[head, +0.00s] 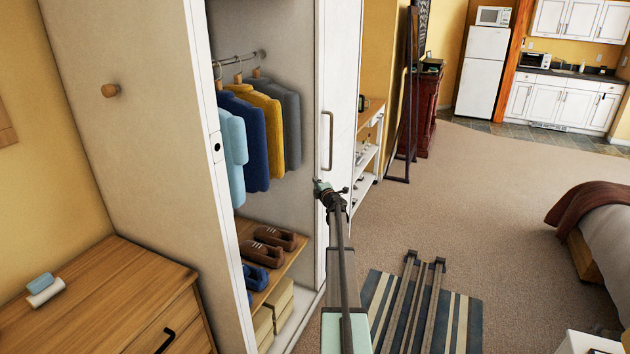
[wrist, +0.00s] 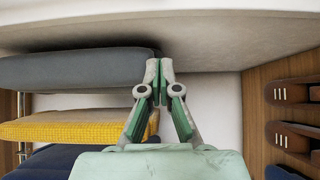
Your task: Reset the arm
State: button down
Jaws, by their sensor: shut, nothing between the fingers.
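My gripper (head: 320,187) is at the right side of the open wardrobe, just below the long handle of its white right door (head: 340,75). In the wrist view my gripper (wrist: 160,66) has its fingertips together with nothing between them. It points into the wardrobe, and the view is turned on its side. Hanging clothes fill the left of that view: a grey garment (wrist: 80,68), a yellow one (wrist: 75,126) and a dark blue one. Brown shoes (wrist: 290,92) on a wooden shelf are at its right. My arm stretches up from the bottom of the head view.
The wardrobe's side panel (head: 135,120) and a wooden dresser (head: 90,300) stand at left. A shelf with brown shoes (head: 275,238) is low inside the wardrobe. A striped rug (head: 465,315) lies at lower right. Carpet (head: 480,200) is clear toward the bed (head: 605,235).

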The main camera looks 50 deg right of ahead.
jog(key=s+f+m+g+h+b, duration=0.1)
jog(key=s+f+m+g+h, duration=0.3)
jog(key=s+m, duration=0.55)
jog(key=s+a+f+m+g, duration=0.2)
jog(key=s+a+f+g, duration=0.25)
jog(key=s+f, duration=0.3)
jog(key=s+a+f+m+g+y, duration=0.2)
jog(key=s+a+f, duration=0.2)
jog(key=a+f, duration=0.5)
jog(key=s+a+f+m+g+y, duration=0.15)
jog(key=s+a+f, duration=0.35)
jog(key=a, duration=0.7)
jog(key=s+a+f+m+g+y, duration=0.1)
jog(key=s+a+f+g+y, duration=0.15)
jog(key=a+f, duration=0.7)
jog(key=s+a+f+g+y, duration=0.15)
jog(key=s+a, duration=0.25)
jog(key=a, duration=0.4)
jog(key=s+a+f+g+y, duration=0.1)
jog(key=s+a+f+y, duration=0.2)
jog(key=a, duration=0.4)
jog(key=s+a+f+n+g, duration=0.1)
jog(key=s+a+g, duration=0.2)
jog(key=s+a, duration=1)
jog(key=s+a+n+g+y, duration=0.1)
jog(key=s+a+n+g, duration=0.1)
jog(key=s+a, duration=1.1)
jog(key=shift+s+a+f+g, duration=0.35)
jog(key=shift+a+g, duration=0.15)
jog(key=shift+a, duration=0.55)
